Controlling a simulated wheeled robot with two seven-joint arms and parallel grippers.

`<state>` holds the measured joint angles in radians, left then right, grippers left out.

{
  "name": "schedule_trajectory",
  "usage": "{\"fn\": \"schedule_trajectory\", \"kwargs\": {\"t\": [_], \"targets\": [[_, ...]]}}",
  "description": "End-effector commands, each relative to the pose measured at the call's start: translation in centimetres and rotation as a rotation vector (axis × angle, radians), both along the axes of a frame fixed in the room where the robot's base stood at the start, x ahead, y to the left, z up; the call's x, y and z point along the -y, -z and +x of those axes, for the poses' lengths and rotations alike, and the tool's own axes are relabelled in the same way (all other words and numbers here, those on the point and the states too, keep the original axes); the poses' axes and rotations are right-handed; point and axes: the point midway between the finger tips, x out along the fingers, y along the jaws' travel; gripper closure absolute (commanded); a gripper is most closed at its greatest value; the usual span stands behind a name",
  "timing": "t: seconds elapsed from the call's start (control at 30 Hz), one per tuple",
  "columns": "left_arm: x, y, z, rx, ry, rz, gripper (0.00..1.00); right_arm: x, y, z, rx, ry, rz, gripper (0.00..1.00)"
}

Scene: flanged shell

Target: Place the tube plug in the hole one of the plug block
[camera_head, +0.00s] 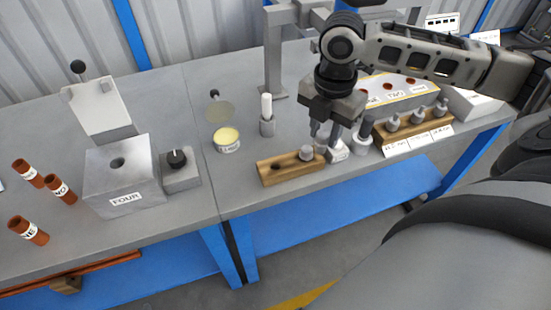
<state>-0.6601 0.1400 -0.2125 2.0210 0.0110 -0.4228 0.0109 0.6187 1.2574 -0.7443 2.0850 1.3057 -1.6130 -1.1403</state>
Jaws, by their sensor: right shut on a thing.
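My right gripper (327,132) points down above the bench at centre right, just behind the right end of a small wooden block (284,175). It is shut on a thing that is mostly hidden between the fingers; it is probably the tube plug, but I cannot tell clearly. The wooden block, likely the plug block, has an empty dark hole (267,172) at its left. A grey plug-like piece (306,153) shows at its right end, close to the fingers; I cannot tell if it touches them. My left gripper is not in view.
A wooden rack (412,133) with several grey plugs stands right of the gripper. Small pale pieces (361,147) stand between. A yellow-topped tin (227,140) and a white rod in a grey holder (267,126) are left. Further left are a grey block marked FOUR (122,184) and brown tubes (28,230).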

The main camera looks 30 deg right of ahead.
Motion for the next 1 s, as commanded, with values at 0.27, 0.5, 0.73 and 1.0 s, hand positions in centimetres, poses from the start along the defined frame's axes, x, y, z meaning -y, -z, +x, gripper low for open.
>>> {"fn": "schedule_trajectory", "kwargs": {"t": [0.27, 0.5, 0.73, 1.0], "targets": [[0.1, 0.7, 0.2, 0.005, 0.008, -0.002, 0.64, 2.9, -2.0, -1.8, 0.007, -0.575, -0.003, 0.98], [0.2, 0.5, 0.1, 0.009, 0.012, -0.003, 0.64, 2.8, -2.4, -1.8, 0.011, -0.745, 0.005, 0.98], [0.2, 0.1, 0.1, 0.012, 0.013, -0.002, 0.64, -0.6, -0.5, 1.4, 0.014, -0.753, 0.009, 0.98], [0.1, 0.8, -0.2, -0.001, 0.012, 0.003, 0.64, -4.6, 3.6, 5.3, 0.007, -0.747, 0.004, 0.98]]}}
